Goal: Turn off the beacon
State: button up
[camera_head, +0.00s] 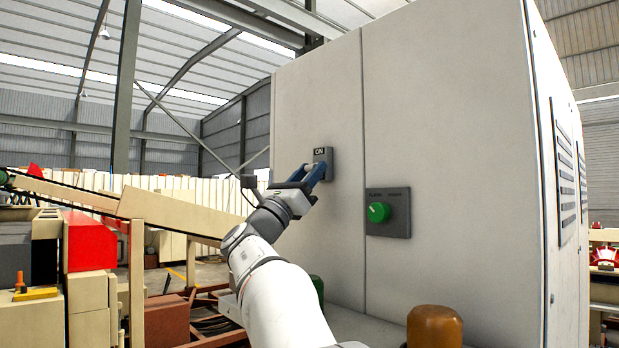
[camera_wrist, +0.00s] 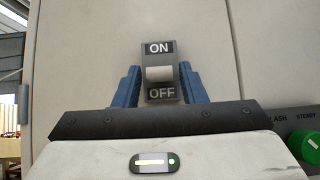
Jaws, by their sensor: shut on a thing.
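A grey switch plate (camera_head: 322,155) is on the cream cabinet front. In the wrist view the switch plate (camera_wrist: 152,47) reads ON above and OFF below, with a pale lever (camera_wrist: 159,73) between the labels. My gripper (camera_head: 315,173) is at the switch. In the wrist view the blue fingers of my gripper (camera_wrist: 160,84) stand either side of the lever, and it is shut on the lever. An amber dome (camera_head: 435,327) stands below, at the cabinet's foot. A green dome (camera_head: 317,290) is partly hidden behind my arm. I cannot tell whether either is lit.
A green knob (camera_head: 378,212) on a grey plate is right of the switch; in the wrist view its labels read FLASH and STEADY. The cabinet (camera_head: 450,120) fills the right. A conveyor (camera_head: 170,213) and a red block (camera_head: 88,243) are at left.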

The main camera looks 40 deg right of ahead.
jog(key=o, duration=0.9)
jog(key=shift+c, duration=0.2)
jog(key=b+v, duration=0.2)
jog(key=v, duration=0.5)
jog(key=shift+a+f+b, duration=0.3)
jog(key=shift+b, duration=0.1)
